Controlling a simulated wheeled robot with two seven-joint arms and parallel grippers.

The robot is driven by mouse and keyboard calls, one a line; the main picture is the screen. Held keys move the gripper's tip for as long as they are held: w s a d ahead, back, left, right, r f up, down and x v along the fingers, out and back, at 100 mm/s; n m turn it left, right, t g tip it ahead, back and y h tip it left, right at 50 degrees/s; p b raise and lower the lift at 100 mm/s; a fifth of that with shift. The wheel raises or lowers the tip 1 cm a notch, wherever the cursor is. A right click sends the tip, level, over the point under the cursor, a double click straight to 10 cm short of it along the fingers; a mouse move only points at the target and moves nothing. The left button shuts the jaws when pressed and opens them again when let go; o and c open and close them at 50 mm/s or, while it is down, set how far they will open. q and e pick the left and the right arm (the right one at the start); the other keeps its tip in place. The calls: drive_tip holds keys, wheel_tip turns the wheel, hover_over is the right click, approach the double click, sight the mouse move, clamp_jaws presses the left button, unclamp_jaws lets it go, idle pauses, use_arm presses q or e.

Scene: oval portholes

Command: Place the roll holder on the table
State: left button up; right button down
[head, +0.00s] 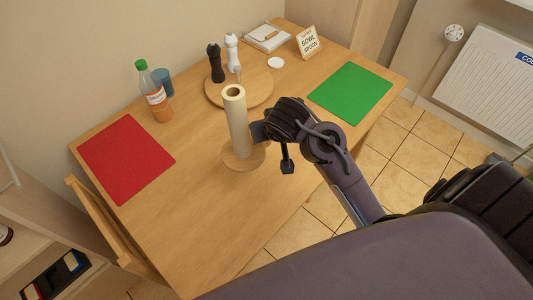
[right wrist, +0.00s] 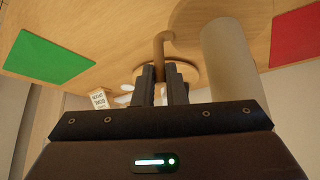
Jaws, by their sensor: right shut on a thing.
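The roll holder has a round wooden base (head: 245,160) and an upright pale roll (head: 237,120). It stands upright near the middle of the table (head: 200,200), between the red and green mats. I cannot tell whether its base touches the table or is slightly above it. In the right wrist view the roll (right wrist: 228,58) is right of my fingers, and a thin curved wooden side rod (right wrist: 158,48) runs down between them. My right gripper (head: 258,132) comes from the right and is shut on the roll holder at this rod (right wrist: 160,82). My left gripper is out of view.
A round board (head: 250,90) with a black mill (head: 215,63) and a white mill (head: 232,52) is just behind the roll. A bottle (head: 155,95) and blue cup (head: 162,82) stand back left. The red mat (head: 125,158) and green mat (head: 350,92) are bare. The front table is clear.

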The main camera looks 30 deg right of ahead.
drive_tip(key=w+d+r+m+h, duration=0.1)
drive_tip(key=w+d+r+m, duration=0.2)
drive_tip(key=d+r, duration=0.25)
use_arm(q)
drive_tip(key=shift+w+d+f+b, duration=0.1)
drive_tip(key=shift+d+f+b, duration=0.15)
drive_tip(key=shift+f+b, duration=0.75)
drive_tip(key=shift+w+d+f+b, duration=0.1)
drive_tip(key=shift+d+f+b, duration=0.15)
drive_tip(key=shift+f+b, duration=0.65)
use_arm(e)
drive_tip(key=shift+g+h, duration=0.3)
drive_tip(key=shift+s+d+f, duration=0.1)
drive_tip(key=shift+d+f, duration=0.05)
drive_tip(key=shift+f, duration=3.2)
drive_tip(key=shift+s+d+f, duration=0.1)
drive_tip(key=shift+d+f, duration=0.05)
drive_tip(key=shift+f, duration=3.2)
drive_tip(key=shift+d+f, duration=0.15)
drive_tip(key=shift+f, duration=3.2)
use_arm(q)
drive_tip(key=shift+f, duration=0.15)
use_arm(e)
drive_tip(key=shift+f, duration=0.1)
drive_tip(key=c, duration=1.5)
unclamp_jaws()
drive_tip(key=shift+s, duration=0.1)
